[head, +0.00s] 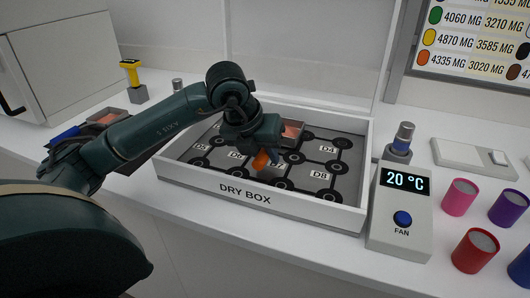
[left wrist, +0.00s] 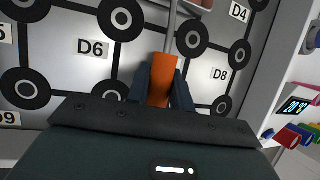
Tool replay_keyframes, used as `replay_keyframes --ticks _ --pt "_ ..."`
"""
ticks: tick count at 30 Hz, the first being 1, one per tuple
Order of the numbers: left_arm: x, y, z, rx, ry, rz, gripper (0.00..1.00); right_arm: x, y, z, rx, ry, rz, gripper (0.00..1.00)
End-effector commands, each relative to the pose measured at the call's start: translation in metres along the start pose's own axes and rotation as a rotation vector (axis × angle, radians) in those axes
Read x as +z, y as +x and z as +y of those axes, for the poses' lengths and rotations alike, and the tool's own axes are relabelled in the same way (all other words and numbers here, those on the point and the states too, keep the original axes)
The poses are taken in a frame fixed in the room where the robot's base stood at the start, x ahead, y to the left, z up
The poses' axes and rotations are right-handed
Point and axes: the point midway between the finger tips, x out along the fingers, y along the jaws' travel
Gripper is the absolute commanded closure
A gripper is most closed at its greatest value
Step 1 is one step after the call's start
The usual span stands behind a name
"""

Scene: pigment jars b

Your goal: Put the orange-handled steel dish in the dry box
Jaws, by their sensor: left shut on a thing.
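The orange-handled steel dish (head: 292,131) is inside the walls of the dry box (head: 262,200), with reddish pigment in it. My left gripper (head: 263,155) is shut on its orange handle, which also shows between the fingers in the left wrist view (left wrist: 161,80). The steel stem runs from the handle to the dish, whose edge (left wrist: 197,4) is cut off at the top there. The dish is over the box's right back part, near label D4. I cannot tell whether it touches the box floor. My right gripper is not in view.
The box floor has dark ringed spots and labels. A blue-handled dish (head: 113,116) lies at the left on a dark tray. A yellow-topped tool (head: 131,69) stands behind it. The fan unit (head: 402,210) stands right of the box, with several coloured jars (head: 459,197) beyond.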

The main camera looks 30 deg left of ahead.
Motion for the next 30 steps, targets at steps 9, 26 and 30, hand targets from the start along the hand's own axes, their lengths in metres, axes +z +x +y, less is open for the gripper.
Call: replay_keyframes --ticks 9,26,30 --pt "0.0008 -0.0007 -0.0001 -0.001 0.000 -0.003 1.00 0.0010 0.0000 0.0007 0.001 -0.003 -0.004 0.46" --pt "-0.0012 0.0036 0.0009 -0.001 0.000 -0.002 0.60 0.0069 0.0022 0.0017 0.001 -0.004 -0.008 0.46" --pt "-0.0015 0.0039 0.0009 0.000 0.000 -0.001 0.52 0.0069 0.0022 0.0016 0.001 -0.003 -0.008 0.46"
